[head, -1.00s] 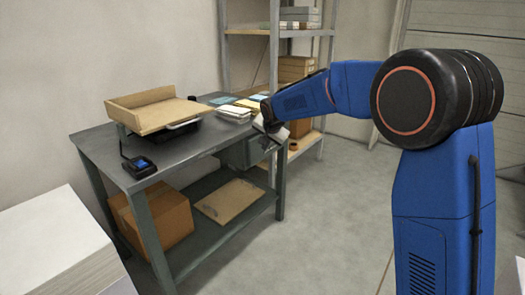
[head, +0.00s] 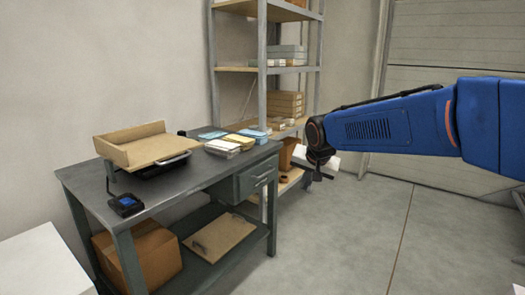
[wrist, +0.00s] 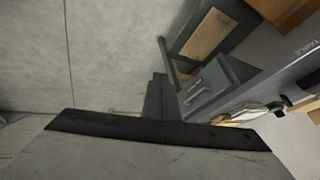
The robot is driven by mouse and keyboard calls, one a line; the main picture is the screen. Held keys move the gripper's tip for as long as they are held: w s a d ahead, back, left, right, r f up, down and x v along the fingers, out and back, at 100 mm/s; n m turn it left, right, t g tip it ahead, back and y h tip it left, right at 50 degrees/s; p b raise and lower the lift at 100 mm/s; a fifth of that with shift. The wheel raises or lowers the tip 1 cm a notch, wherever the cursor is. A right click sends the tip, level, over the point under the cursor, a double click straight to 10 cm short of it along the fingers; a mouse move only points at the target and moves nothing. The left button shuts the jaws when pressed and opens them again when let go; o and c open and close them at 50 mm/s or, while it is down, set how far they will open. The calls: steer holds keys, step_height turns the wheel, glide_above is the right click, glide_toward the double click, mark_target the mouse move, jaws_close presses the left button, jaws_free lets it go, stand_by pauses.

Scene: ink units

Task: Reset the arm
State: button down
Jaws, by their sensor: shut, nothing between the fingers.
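My blue arm reaches in from the right in the head view, its forearm about level. My gripper (head: 321,176) hangs at the arm's end, to the right of the workbench (head: 160,195) and in front of the shelf rack. It is small and partly hidden by the wrist there. In the wrist view the dark fingers of my gripper (wrist: 158,97) are together, with nothing held between them. The bench's drawer (wrist: 208,88) shows beyond them in that view.
On the bench are a cardboard tray (head: 145,148) on a scale, a small display (head: 126,204) and paper stacks (head: 222,147). A box (head: 145,258) sits on the lower shelf. The shelf rack (head: 262,100) stands behind. Floor (head: 350,240) is clear right of the bench.

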steer(key=s+d+f+n, duration=0.1)
steer(key=s+d, duration=0.4)
steer(key=s, duration=0.4)
steer(key=s+d+n, duration=0.1)
steer(key=s+d, duration=0.5)
steer(key=s, duration=0.3)
steer(key=s+d+f+n, duration=0.1)
steer(key=s+f, duration=0.3)
steer(key=s, duration=0.5)
steer(key=s+d+f+n+g, duration=0.1)
steer(key=s+d+f, duration=0.2)
steer(key=s, duration=0.6)
steer(key=shift+s+f+g+h, duration=0.3)
steer(key=shift+f+h, duration=0.1)
steer(key=shift+f, duration=0.05)
steer(key=shift+d, duration=0.1)
